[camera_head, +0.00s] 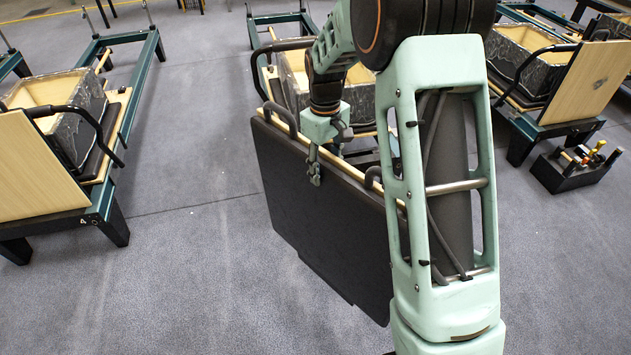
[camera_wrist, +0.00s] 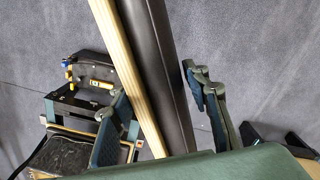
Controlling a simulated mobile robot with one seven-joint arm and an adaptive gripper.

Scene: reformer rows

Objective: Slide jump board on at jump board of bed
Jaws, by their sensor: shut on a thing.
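The jump board (camera_head: 325,225) has a dark padded face, a pale wood back layer and black handles on its top edge. It hangs, slightly tilted, in front of the middle reformer bed (camera_head: 279,18). My gripper (camera_head: 315,170) is shut on its top edge, between the handles. In the wrist view, my gripper's fingers (camera_wrist: 155,85) lie on either side of the board (camera_wrist: 165,75), one by the wood and one by the dark pad. The board and my arm hide the bed's near end, so I cannot tell whether they touch.
A left reformer (camera_head: 104,205) and a right reformer (camera_head: 553,128) each have an upright wooden panel at the near end. A black caddy (camera_head: 567,178) with small coloured items stands on the floor at right. Grey carpet (camera_head: 190,265) is clear to the board's left.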

